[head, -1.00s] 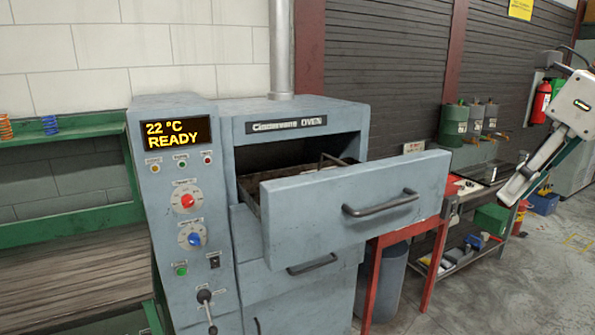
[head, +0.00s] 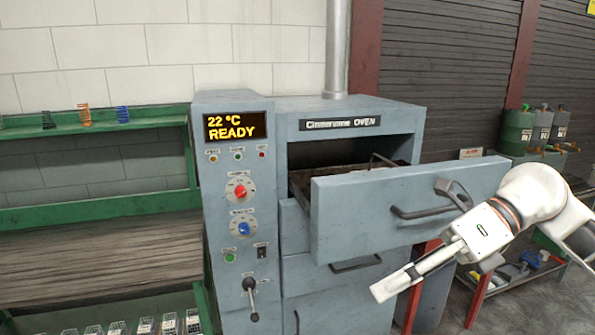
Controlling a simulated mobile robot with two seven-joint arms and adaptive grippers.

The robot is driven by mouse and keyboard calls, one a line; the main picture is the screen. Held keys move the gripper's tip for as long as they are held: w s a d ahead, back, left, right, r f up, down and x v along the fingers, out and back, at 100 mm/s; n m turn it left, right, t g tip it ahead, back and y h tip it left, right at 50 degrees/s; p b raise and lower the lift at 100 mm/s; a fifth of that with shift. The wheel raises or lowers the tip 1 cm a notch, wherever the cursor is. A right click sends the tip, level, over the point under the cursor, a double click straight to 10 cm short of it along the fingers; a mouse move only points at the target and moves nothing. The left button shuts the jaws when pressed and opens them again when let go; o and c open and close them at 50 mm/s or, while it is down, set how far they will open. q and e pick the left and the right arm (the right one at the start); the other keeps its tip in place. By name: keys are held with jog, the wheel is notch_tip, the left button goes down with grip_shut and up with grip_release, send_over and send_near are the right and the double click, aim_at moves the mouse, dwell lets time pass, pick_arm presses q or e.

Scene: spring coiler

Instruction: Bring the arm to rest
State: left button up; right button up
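The grey-blue oven (head: 350,106) stands in the middle of the head view. Its top drawer (head: 345,215) is pulled out, with a dark bar handle on its front. My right gripper (head: 450,238) comes in from the right, in front of the drawer's right half. A grey part of it lies by the right end of the handle (head: 412,213); I cannot tell whether they touch. A long pale part points down and left. I cannot make out the gap between the fingers. No held object shows. My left gripper is out of view.
The oven's control panel (head: 238,175) reads 22 °C READY. A green bench (head: 95,208) with coil springs on its shelf and bins below stands at the left. Canisters (head: 518,132) and a low cart stand behind my arm. Free floor shows at lower right.

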jog(key=w+a+m+t+y, duration=0.3)
jog(key=a+m+y, duration=0.45)
jog(key=y, duration=0.25)
jog(key=w+d+f+m+t+h, duration=0.3)
jog(key=d+f+m+t+h, duration=0.15)
jog(key=f+m+t, duration=0.55)
jog(key=w+d+f+m+t+h, duration=0.35)
jog(key=f+m+t+h, duration=0.35)
jog(key=m, duration=0.5)
jog(key=s+d+f+m+g+h, duration=0.1)
jog(key=s+d+f+m+h, duration=0.15)
jog(key=f, duration=0.35)
jog(key=s+d+f+m+g+h, duration=0.1)
jog(key=s+f+m, duration=0.15)
jog(key=f, duration=0.35)
jog(key=s+d+f+m+g+h, duration=0.1)
jog(key=d+f+m+h, duration=0.15)
jog(key=f, duration=0.45)
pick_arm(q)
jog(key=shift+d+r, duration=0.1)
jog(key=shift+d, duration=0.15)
pick_arm(e)
jog(key=s+d+f+m+g+h, duration=0.1)
jog(key=s+f+m+g, duration=0.3)
jog(key=s+f, duration=0.9)
jog(key=shift+s+d+f+m+g+h, duration=0.15)
jog(key=shift+s+f+m+g+h, duration=0.2)
jog(key=shift+f+g+h, duration=0.35)
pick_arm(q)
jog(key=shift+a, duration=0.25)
